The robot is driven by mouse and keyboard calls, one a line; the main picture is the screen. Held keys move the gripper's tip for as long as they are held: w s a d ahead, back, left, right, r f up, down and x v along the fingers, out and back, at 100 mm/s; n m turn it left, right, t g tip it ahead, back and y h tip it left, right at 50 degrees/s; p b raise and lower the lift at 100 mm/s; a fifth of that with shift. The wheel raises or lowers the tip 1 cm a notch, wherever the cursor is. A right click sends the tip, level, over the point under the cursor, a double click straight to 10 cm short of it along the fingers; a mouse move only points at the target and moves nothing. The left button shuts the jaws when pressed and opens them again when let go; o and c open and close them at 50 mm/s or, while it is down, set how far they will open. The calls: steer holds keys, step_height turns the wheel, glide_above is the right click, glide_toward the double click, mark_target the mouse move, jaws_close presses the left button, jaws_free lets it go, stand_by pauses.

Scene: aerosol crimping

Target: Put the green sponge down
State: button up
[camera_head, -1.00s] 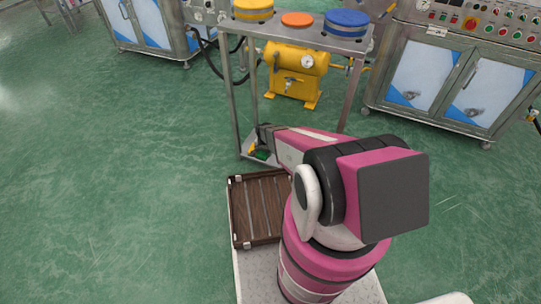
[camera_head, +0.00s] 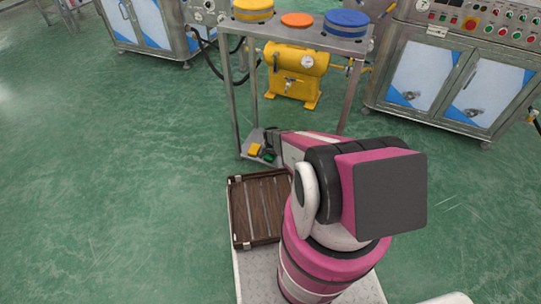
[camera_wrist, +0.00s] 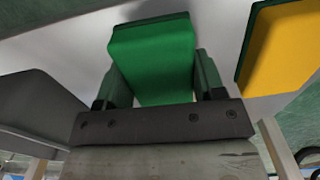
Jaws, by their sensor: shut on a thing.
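The green sponge (camera_wrist: 155,55) is between the two fingers of my gripper (camera_wrist: 160,82) in the wrist view, and the fingers are shut on its sides. In the head view my gripper (camera_head: 271,146) is over the lower shelf (camera_head: 246,146) of the metal rack, with a bit of the green sponge (camera_head: 268,157) showing beneath it. Whether the sponge touches the shelf I cannot tell. A yellow sponge with a dark green side (camera_wrist: 285,48) lies just right of it in the wrist view; it shows left of my gripper in the head view (camera_head: 255,149).
A dark grey object (camera_wrist: 35,100) is at the left of the wrist view. The rack's top holds yellow (camera_head: 253,9), orange (camera_head: 297,20) and blue (camera_head: 346,21) discs. Rack legs flank the lower shelf. A brown wooden crate (camera_head: 234,212) is in front of it.

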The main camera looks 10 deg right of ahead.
steer(key=shift+f, duration=0.1)
steer(key=o, duration=0.8)
steer(key=shift+o, duration=0.2)
step_height(320, 180, up, 11)
steer(key=s+r+n, duration=0.2)
steer(key=s+r, duration=0.5)
steer(key=r, duration=0.5)
steer(key=s+r+n, duration=0.2)
steer(key=s+r, duration=0.6)
steer(key=r, duration=0.5)
steer(key=s+r+n, duration=0.2)
steer(key=s+r, duration=0.5)
steer(key=r, duration=0.5)
steer(key=shift+s+r+n, duration=0.15)
steer(key=shift+r+n, duration=0.15)
steer(key=shift+n, duration=0.1)
